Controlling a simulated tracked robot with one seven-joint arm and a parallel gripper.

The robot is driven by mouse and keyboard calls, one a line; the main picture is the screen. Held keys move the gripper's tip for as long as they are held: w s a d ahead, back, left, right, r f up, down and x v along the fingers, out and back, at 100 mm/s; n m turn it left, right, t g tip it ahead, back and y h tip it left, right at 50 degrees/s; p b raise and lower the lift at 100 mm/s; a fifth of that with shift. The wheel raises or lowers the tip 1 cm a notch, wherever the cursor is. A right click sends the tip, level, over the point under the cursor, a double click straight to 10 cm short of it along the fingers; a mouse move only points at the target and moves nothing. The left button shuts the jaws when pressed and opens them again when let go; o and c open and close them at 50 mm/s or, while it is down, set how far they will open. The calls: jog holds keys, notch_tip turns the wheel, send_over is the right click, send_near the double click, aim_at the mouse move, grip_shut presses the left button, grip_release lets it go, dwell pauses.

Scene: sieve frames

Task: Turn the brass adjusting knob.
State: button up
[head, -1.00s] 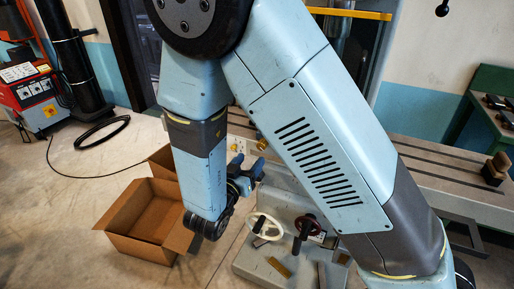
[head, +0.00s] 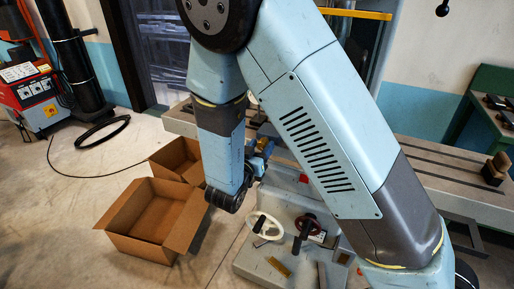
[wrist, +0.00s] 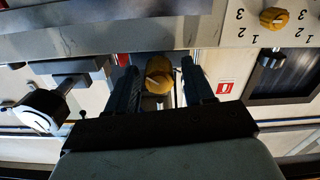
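A brass-coloured knob (wrist: 159,76) with a pale line across its face shows in the wrist view between the two dark fingers of my gripper (wrist: 158,68). The fingers are open, one on each side of it, with a small gap visible on both sides. I cannot tell how deep the fingertips reach around it. A second yellow-brass knob (wrist: 273,18) sits on a pale panel at the upper right, among printed numerals. In the head view my gripper (head: 262,150) is partly hidden behind my arm, and no brass knob shows clearly there.
A white handwheel (head: 265,226) and a dark red handwheel (head: 308,226) stand on the machine below my gripper. In the wrist view a dark-framed window (wrist: 285,75) and a red-marked label (wrist: 226,87) lie right. Open cardboard boxes (head: 135,205) stand on the floor left.

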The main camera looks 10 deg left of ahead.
jog(key=c, duration=0.9)
jog(key=shift+a, duration=0.2)
jog(key=shift+n, duration=0.3)
